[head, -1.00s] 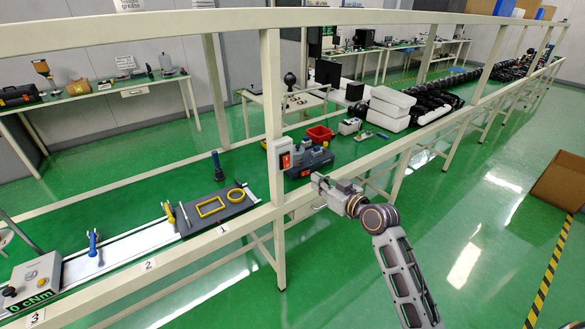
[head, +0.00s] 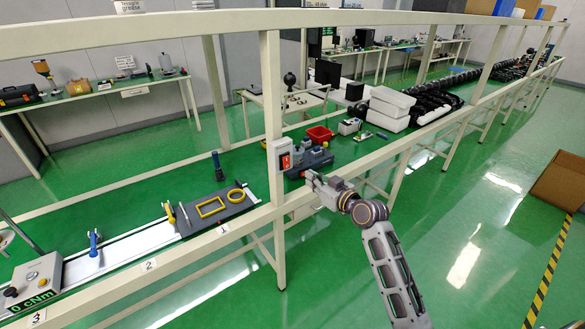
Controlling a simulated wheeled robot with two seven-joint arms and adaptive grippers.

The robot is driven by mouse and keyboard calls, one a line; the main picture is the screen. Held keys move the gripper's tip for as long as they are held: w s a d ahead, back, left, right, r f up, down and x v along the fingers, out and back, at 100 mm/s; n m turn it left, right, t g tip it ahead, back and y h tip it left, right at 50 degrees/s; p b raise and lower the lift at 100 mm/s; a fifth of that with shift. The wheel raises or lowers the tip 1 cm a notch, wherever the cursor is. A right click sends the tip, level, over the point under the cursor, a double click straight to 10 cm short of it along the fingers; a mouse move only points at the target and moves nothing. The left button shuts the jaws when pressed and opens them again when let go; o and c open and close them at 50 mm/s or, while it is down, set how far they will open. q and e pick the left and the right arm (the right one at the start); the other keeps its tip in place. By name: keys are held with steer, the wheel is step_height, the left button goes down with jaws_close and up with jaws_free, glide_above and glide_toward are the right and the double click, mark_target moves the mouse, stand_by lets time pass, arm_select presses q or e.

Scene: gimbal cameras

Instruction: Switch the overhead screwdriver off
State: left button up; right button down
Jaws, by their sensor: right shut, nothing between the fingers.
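A small grey switch box (head: 281,155) with a red button is fixed to the bench's upright post. My right gripper (head: 312,181) is shut and empty, a little to the right of and below the switch box, apart from it. A control box (head: 36,281) with knobs and a green display sits at the near left end of the bench. The display seems to read "0 cNm". No overhead screwdriver can be made out clearly. My left gripper is not in view.
The bench's front rail (head: 180,250) and the post (head: 273,95) stand close to my right arm. A dark tool case (head: 310,162) and a red bin (head: 320,134) lie behind the gripper.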

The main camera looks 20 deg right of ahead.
mark_target(288, 165)
steer(key=shift+p+x, duration=0.85)
steer(key=shift+x, duration=4.7)
